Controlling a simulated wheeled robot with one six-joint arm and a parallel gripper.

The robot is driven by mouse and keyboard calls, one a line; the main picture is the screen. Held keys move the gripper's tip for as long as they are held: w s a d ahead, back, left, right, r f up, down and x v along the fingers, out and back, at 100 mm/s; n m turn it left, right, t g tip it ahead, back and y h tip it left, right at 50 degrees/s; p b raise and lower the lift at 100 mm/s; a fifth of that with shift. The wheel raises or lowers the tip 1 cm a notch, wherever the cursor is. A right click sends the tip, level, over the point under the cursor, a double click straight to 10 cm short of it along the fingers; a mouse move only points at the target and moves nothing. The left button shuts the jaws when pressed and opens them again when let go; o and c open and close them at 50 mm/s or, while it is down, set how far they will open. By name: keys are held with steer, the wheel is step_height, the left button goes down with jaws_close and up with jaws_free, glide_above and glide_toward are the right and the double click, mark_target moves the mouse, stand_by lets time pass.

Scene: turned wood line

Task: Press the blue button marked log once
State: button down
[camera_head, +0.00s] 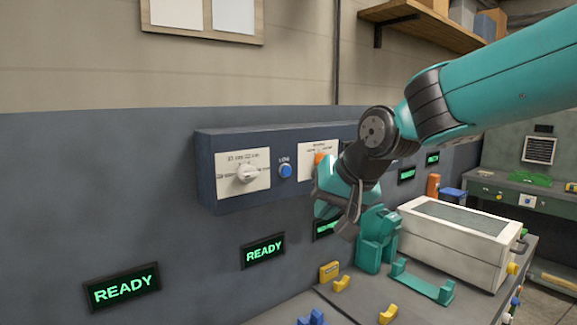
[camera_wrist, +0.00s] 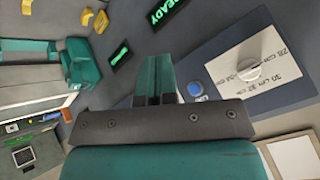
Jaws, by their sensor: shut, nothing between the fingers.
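The blue button (camera_head: 285,171) is round and sits on a dark blue control box (camera_head: 225,145) on the wall, with a small "LOG" label above it. It also shows in the wrist view (camera_wrist: 196,90), just right of my fingers. My gripper (camera_head: 326,195) is to the right of the button in the head view, in front of the box's right part. In the wrist view its teal fingers (camera_wrist: 158,68) are shut and empty. They appear apart from the button; their exact distance from the box is unclear.
A white dial (camera_head: 246,174) is left of the button. An orange control (camera_head: 319,157) is partly hidden by my gripper. Green READY displays (camera_head: 121,288) are below. A bench at right holds a pale machine (camera_head: 455,236), teal holders (camera_head: 376,240) and yellow pieces (camera_head: 388,314).

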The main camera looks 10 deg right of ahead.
mark_target(286, 171)
steer(key=shift+m+t+h, duration=0.3)
steer(key=shift+m+t, duration=0.4)
steer(key=shift+m, duration=0.2)
steer(key=w, duration=0.1)
steer(key=w+d+r, duration=0.2)
steer(key=w, duration=0.1)
steer(key=shift+r, duration=0.25)
steer(key=shift+w+a+p, duration=0.6)
steer(key=shift+w, duration=0.8)
steer(key=shift+w+a+p, duration=0.55)
steer(key=shift+w, duration=0.8)
steer(key=shift+w+a+p, duration=0.6)
steer(key=shift+w, duration=0.8)
steer(key=shift+w, duration=0.1)
steer(key=shift+w+a, duration=0.15)
steer(key=shift+w, duration=0.1)
steer(key=shift+w+a, duration=0.15)
steer(key=shift+w, duration=0.15)
steer(key=shift+s, duration=0.1)
steer(key=shift+s+d, duration=0.3)
steer(key=shift+s, duration=0.3)
